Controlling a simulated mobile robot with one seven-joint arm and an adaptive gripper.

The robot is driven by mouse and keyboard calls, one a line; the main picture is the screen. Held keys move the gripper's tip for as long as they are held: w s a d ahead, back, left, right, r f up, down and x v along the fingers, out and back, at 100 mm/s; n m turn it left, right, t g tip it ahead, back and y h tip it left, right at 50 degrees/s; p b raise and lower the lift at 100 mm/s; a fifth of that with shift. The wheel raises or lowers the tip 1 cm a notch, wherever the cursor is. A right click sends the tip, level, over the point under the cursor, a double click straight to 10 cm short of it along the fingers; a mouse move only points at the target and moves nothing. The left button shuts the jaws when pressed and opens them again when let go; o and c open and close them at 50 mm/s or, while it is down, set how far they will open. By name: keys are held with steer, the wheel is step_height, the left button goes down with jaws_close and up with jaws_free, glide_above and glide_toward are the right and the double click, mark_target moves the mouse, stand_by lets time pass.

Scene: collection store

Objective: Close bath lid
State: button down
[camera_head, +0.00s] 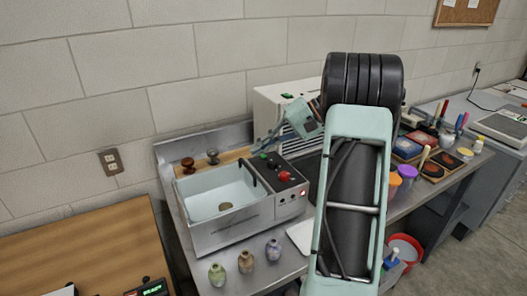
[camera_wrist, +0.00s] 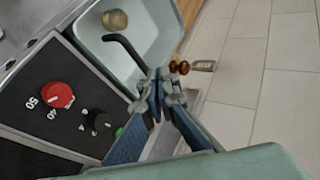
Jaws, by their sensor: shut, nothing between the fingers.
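The bath (camera_head: 230,222) is a pale metal box with an open white basin, and a round brownish thing (camera_head: 225,206) lies in it. The basin (camera_wrist: 151,60) also shows in the wrist view. A bent black bar (camera_head: 262,180) stands at the basin's right side; it also shows in the wrist view (camera_wrist: 124,48). I cannot make out a separate lid. My gripper (camera_head: 260,145) is shut and empty, above the back right of the bath near the control panel. In the wrist view its fingertips (camera_wrist: 162,92) appear near the bar; contact cannot be told.
The control panel (camera_head: 284,178) with a red knob (camera_wrist: 57,95) adjoins the basin. Two dark knobbed stamps (camera_head: 212,157) stand behind the bath. Several small vases (camera_head: 246,262) stand in front. A white machine (camera_head: 270,100) is behind my arm. A wall closes the back.

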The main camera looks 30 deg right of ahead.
steer(key=d+f+b+v, duration=0.1)
steer(key=v, duration=0.8)
steer(key=shift+d, duration=0.45)
